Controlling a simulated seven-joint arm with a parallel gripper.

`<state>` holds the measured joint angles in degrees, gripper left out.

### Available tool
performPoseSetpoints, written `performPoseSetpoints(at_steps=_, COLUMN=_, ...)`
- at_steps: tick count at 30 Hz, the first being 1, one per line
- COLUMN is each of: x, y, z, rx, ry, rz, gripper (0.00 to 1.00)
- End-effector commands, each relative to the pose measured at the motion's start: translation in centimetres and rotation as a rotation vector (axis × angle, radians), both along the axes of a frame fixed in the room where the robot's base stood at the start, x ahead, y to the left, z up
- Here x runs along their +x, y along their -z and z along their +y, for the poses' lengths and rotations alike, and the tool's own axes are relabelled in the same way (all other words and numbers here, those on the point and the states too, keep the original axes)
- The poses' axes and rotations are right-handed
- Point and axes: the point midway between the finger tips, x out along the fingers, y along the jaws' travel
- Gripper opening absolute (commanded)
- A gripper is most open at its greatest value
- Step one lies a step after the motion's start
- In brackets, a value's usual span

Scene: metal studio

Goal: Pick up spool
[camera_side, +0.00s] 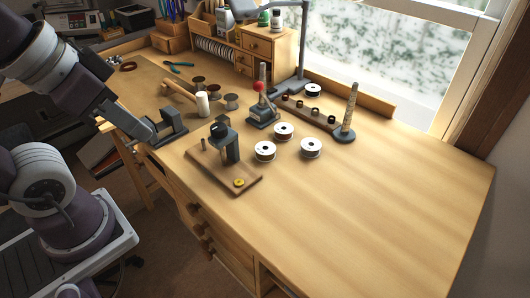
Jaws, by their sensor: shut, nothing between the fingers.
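Three white-rimmed spools lie close together near the middle of the bench: a front-left spool (265,151), a back spool (283,131) and a right spool (311,148). Another white-rimmed spool (313,90) lies near the lamp by the window. My gripper (152,134) is at the bench's left edge, small and dark, shut and empty. It is well left of the white-rimmed spools and apart from them. Its fingertips are hard to separate from the dark tool beside it.
A wooden board with a dark press (224,145) stands between my gripper and the spools. A tool with a red knob (260,87), a ring rack (311,112) and an upright mandrel (347,118) stand behind them. The bench (390,200) is clear at right.

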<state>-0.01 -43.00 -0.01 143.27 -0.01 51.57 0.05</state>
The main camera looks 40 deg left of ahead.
Motion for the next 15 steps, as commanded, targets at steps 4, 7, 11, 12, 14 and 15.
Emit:
performPoseSetpoints(at_steps=4, x=0.01, y=0.00, z=0.00, rx=0.000, ry=0.000, rz=0.000, gripper=0.00)
performPoseSetpoints(at_steps=7, x=0.01, y=0.00, z=0.00, rx=0.000, ry=-0.001, rz=0.000, gripper=0.08)
performPoseSetpoints(at_steps=11, x=0.01, y=0.00, z=0.00, rx=0.000, ry=-0.001, rz=0.000, gripper=0.33)
performPoseSetpoints(at_steps=12, x=0.02, y=-0.01, z=0.00, rx=0.000, ry=-0.001, rz=0.000, gripper=0.41)
performPoseSetpoints(at_steps=14, x=0.02, y=-0.01, z=0.00, rx=0.000, ry=-0.001, rz=0.000, gripper=0.53)
performPoseSetpoints(at_steps=15, x=0.02, y=-0.01, z=0.00, rx=0.000, ry=-0.001, rz=0.000, gripper=0.61)
